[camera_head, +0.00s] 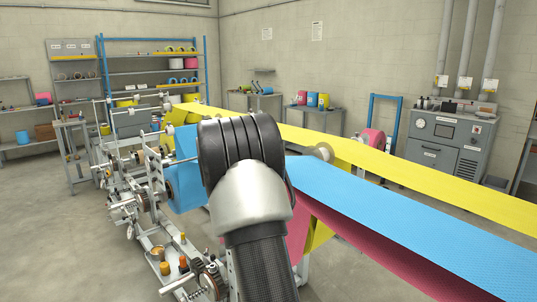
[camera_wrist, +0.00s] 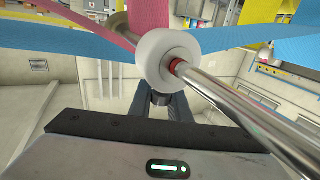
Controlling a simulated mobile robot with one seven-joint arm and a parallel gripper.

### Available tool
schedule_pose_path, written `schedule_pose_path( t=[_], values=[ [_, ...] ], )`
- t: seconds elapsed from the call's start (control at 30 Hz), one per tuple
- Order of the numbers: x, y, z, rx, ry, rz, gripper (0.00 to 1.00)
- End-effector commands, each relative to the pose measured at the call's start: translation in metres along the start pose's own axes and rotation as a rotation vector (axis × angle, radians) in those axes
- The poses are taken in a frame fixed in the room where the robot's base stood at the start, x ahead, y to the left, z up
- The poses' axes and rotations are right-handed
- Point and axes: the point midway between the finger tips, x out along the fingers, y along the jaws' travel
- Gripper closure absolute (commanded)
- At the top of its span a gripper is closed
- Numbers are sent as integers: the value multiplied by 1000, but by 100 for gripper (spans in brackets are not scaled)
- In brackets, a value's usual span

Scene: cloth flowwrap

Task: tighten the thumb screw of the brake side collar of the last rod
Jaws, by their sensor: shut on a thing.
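In the wrist view a shiny metal rod (camera_wrist: 240,112) runs from the lower right to a white round collar or hub (camera_wrist: 167,60). My gripper (camera_wrist: 160,97) reaches up with dark fingers to just below the white part. It is shut on a small dark piece there, which appears to be the thumb screw; the fingers and the white part mostly hide it. In the head view my arm hides my gripper and this rod end.
Pink and blue cloth webs (camera_wrist: 150,17) pass close above the white part. In the head view the machine frame (camera_head: 150,195) with several rods and collars stands at left. Blue (camera_head: 400,210) and yellow (camera_head: 430,175) webs stretch right. Floor at the lower left is clear.

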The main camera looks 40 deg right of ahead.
Motion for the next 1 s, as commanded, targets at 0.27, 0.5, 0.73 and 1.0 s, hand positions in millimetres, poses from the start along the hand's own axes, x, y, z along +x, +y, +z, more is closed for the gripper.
schedule_pose_path(
  t=[0.27, 0.5, 0.73, 1.0],
  values=[
    [0, 0, 0, 1, 2, 10, 100],
    [0, 0, 0, 1, 2, 10, 75],
    [0, 0, 0, 1, 2, 10, 65],
    [0, 0, -16, 5, 5, 10, 65]
  ],
)
